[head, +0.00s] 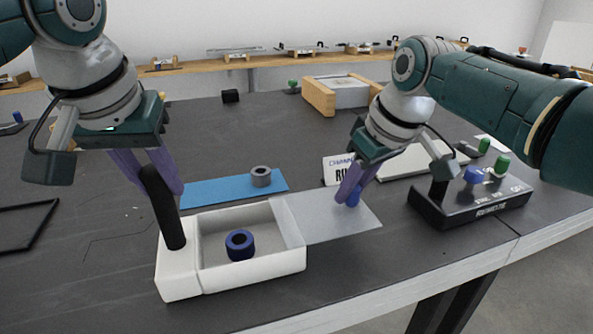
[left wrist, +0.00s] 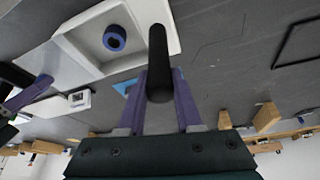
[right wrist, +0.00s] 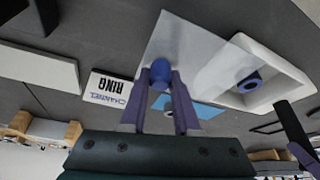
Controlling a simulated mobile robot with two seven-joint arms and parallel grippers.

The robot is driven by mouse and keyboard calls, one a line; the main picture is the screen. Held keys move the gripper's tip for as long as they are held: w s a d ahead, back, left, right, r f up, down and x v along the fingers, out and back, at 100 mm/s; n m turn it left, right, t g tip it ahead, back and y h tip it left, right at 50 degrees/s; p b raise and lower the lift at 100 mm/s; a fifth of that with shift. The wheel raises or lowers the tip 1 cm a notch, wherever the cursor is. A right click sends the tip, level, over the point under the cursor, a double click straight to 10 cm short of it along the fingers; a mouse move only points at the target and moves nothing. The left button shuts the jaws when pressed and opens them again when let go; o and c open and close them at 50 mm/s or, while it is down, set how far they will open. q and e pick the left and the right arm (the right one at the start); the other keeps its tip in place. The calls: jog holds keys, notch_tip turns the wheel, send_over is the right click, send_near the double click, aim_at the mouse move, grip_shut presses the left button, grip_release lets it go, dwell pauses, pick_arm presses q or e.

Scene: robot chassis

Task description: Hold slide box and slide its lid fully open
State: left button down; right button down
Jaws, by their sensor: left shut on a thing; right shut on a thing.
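The white slide box (head: 178,277) sits on the dark table in the head view. Its translucent lid (head: 330,222) sticks out to the right of the box, and most of the tray is uncovered. A dark blue ring (head: 240,244) lies inside. My left gripper (head: 168,190) is shut on the black upright handle (head: 163,210) at the box's left end; the handle also shows in the left wrist view (left wrist: 159,65). My right gripper (head: 352,195) is shut on the blue knob (right wrist: 160,76) on the lid. The knob is partly hidden by the fingers in the head view.
A blue mat (head: 215,192) with a grey ring (head: 261,176) lies behind the box. A sign reading "CHANNEL RING" (right wrist: 106,89) and a black base with coloured knobs (head: 470,205) stand to the right. A black frame (head: 25,228) lies at far left.

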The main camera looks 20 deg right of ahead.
pick_arm(q)
jog(key=shift+s+a+f, duration=0.15)
jog(key=shift+a+f, duration=0.05)
jog(key=shift+f, duration=0.1)
pick_arm(e)
jog(key=shift+f, duration=0.1)
jog(key=c, duration=0.6)
grip_release()
jog(key=v, duration=1.2)
jog(key=shift+w, duration=0.1)
pick_arm(q)
jog(key=c, duration=0.7)
grip_release()
jog(key=shift+d, duration=0.1)
jog(key=shift+o, duration=0.9)
jog(key=shift+r, duration=0.2)
